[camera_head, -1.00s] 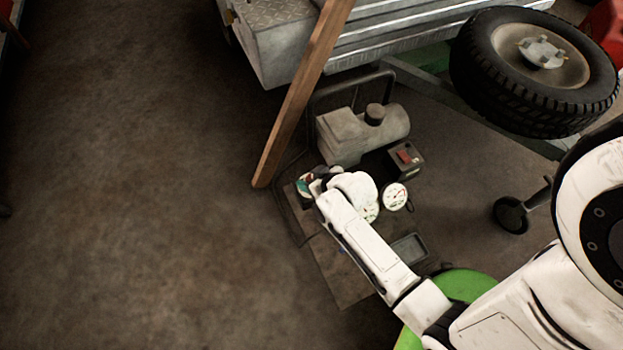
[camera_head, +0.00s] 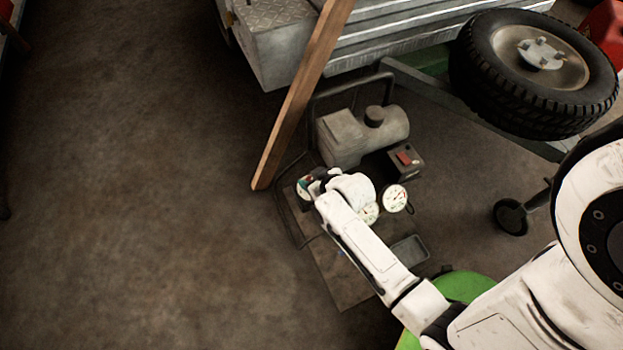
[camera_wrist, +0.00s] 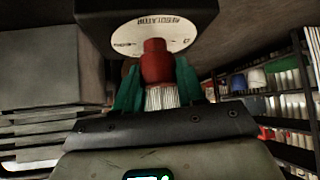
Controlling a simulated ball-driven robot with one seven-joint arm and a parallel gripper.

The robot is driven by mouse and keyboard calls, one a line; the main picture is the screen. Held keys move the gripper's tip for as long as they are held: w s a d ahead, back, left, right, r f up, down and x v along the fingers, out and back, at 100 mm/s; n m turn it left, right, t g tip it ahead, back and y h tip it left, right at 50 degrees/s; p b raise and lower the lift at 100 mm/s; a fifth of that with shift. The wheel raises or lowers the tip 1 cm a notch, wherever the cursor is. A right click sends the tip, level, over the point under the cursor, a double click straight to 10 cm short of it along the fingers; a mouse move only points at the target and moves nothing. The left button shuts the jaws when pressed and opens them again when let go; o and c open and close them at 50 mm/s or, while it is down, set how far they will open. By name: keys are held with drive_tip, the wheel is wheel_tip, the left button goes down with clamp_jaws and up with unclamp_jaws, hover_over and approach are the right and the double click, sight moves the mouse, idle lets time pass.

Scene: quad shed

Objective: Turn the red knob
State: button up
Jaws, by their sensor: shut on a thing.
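The red knob (camera_wrist: 155,62) shows in the wrist view, in front of a round white dial plate (camera_wrist: 152,36) with lettering. My gripper (camera_wrist: 157,84) has its green fingers on both sides of the knob and is shut on it. In the head view my gripper (camera_head: 308,186) is at the panel beside the compressor, partly hidden by my wrist. The knob itself is hidden or too small to tell there.
White gauges (camera_head: 394,198) sit right of my wrist. A grey tank (camera_head: 345,138) and a box with a red switch (camera_head: 405,158) stand behind. A wooden post (camera_head: 300,95) leans close at the left. A tyre (camera_head: 535,70) is at upper right. Floor at left is clear.

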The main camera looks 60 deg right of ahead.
drive_tip(key=shift+n+y, duration=0.3)
drive_tip(key=shift+w+r+n+y+p, duration=0.1)
drive_tip(key=shift+n+y+p, duration=0.35)
drive_tip(key=shift+n+y, duration=0.35)
drive_tip(key=n+y, duration=0.1)
drive_tip(key=n+b, duration=0.1)
drive_tip(key=shift+f+n+y, duration=0.2)
drive_tip(key=shift+n+y, duration=0.2)
drive_tip(key=n+y+b, duration=0.2)
drive_tip(key=n, duration=0.1)
drive_tip(key=shift+y, duration=0.3)
drive_tip(key=shift+r+n+g+y+b, duration=0.1)
drive_tip(key=shift+n+g+y+b, duration=0.9)
drive_tip(key=shift+n, duration=0.9)
drive_tip(key=o, duration=1)
